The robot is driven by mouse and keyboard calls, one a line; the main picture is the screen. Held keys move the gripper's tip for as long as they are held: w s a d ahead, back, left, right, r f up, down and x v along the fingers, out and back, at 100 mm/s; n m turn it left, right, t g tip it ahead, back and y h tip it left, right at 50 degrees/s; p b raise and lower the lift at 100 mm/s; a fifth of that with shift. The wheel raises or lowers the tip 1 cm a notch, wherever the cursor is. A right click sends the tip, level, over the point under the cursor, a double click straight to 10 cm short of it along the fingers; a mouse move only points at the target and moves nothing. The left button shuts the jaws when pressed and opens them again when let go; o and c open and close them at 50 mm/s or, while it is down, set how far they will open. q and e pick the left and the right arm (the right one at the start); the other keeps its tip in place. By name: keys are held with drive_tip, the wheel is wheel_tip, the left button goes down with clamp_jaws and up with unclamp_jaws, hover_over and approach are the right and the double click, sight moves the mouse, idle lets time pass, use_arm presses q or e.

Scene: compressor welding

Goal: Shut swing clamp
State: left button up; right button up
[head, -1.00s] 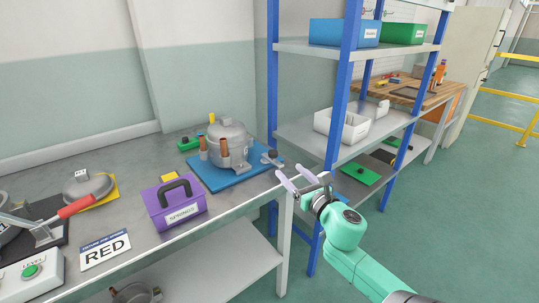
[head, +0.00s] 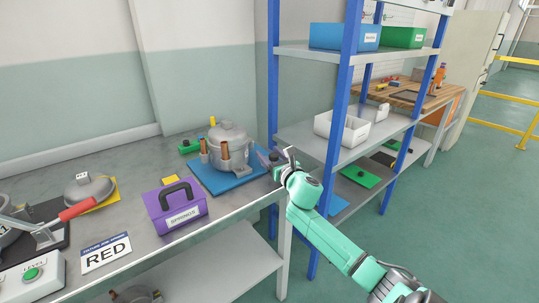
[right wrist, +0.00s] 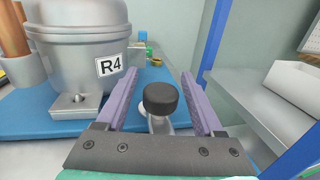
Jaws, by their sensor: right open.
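The swing clamp, a metal arm with a black knob (right wrist: 160,98), is at the right edge of the blue base plate (head: 219,180). In the right wrist view the knob sits between my right gripper's two open fingers (right wrist: 159,80), with gaps on both sides. In the head view my right gripper (head: 276,158) is at the plate's right corner and partly hides the clamp. The grey compressor pot (head: 229,147), labelled R4 in the wrist view, stands on the plate left of the gripper. My left gripper is not in view.
A blue shelf post (head: 340,135) and white shelf bins (head: 342,128) are close on the right. A green block (head: 189,146) lies behind the plate.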

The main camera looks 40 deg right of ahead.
clamp_jaws()
idle(1.4)
